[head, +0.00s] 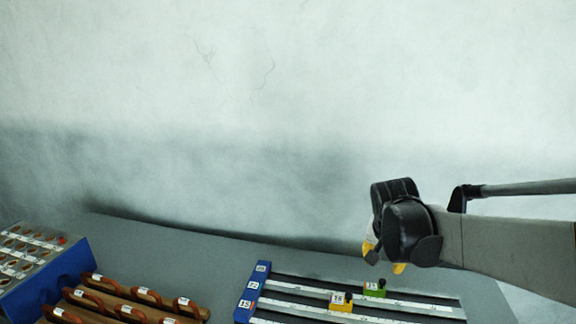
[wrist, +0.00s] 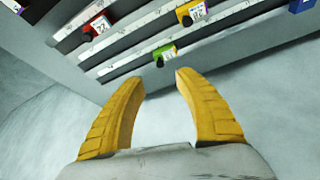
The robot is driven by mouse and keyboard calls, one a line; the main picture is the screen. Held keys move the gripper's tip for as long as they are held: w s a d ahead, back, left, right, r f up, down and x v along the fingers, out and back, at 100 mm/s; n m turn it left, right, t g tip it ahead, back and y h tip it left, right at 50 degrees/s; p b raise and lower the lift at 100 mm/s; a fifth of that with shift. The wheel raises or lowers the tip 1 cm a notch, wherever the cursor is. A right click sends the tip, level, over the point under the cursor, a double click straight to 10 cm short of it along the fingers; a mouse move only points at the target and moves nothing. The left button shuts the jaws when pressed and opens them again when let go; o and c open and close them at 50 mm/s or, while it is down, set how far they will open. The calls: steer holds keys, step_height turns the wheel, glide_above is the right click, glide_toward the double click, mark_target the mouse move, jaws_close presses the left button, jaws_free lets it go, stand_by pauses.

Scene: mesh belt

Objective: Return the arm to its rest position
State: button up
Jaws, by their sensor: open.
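My arm reaches in from the right side of the head view, and my gripper (head: 385,262) hangs above the far right part of the table, behind the railed rack. In the wrist view my gripper (wrist: 160,80) shows two yellow fingers set wide apart, with nothing between them. The fingertips point toward the rack and look apart from it. In the head view the dark wrist housing hides much of the fingers.
The rack (head: 245,305) has pale rails carrying a green block (head: 374,289) and a yellow block (head: 341,302). The wrist view also shows a red block (wrist: 99,26). Wooden boards with brown handles (head: 146,295) and a blue-sided holed panel (head: 70,274) stand left. Grey table (head: 180,248) between is bare.

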steer(key=s+a+n+t+y, duration=0.1)
steer(key=s+a+n, duration=0.2)
steer(key=s, duration=0.7)
steer(key=s+a+r+n+t+y, duration=0.1)
steer(key=s+a+n+t, duration=0.1)
steer(key=s, duration=0.9)
steer(key=a+n, duration=0.1)
steer(key=a, duration=0.1)
steer(key=shift+a+r, duration=0.3)
steer(key=shift+s, duration=0.1)
